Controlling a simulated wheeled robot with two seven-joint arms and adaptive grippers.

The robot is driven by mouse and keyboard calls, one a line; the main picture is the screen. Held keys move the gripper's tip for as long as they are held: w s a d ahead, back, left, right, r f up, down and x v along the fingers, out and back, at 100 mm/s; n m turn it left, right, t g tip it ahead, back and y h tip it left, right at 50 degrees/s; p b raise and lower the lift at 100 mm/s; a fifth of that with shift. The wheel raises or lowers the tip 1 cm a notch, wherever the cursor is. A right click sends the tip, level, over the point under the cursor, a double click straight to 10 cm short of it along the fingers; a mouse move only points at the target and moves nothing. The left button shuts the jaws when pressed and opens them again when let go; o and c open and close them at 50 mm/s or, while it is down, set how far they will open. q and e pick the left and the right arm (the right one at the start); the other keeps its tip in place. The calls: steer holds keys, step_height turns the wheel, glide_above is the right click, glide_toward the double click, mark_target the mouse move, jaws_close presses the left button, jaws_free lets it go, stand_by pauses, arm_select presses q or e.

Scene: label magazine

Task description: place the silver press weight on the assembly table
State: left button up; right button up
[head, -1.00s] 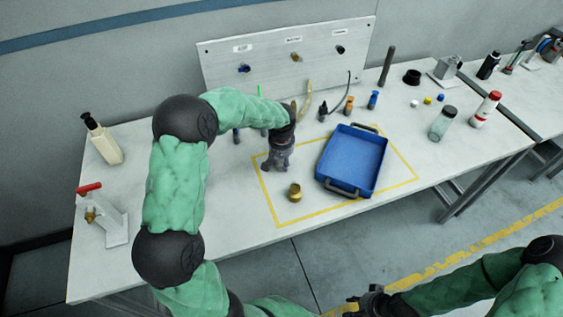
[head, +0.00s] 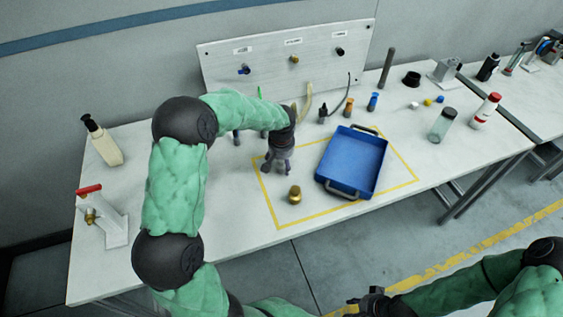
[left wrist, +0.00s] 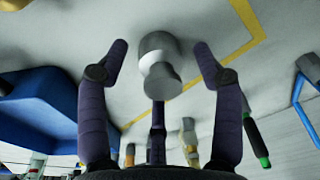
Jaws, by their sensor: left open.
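The silver press weight (left wrist: 160,65) shows in the left wrist view as a grey knobbed cylinder between the spread fingers, apart from the side fingers. It appears to stand on the assembly table (left wrist: 110,22) beside the yellow line. In the head view my gripper hides it. My left gripper (head: 276,170) points down over the table near the left side of the yellow outline; it is open, and its fingers also show in the left wrist view (left wrist: 162,48). My right gripper (head: 366,302) is low in the head view, away from the table; its jaws are unclear.
A blue tray (head: 325,176) stands right of my left gripper. A brass weight (head: 295,195) stands in front of it. A panel (head: 225,75) with hooks rises behind. Bottles and small parts stand to the right.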

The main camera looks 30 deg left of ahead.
mark_target(281, 169)
arm_select(q)
step_height(281, 169, up, 11)
steer(key=s+p, duration=0.1)
steer(key=p, duration=0.2)
steer(key=shift+s+d+r, duration=0.2)
steer(key=shift+d, duration=0.2)
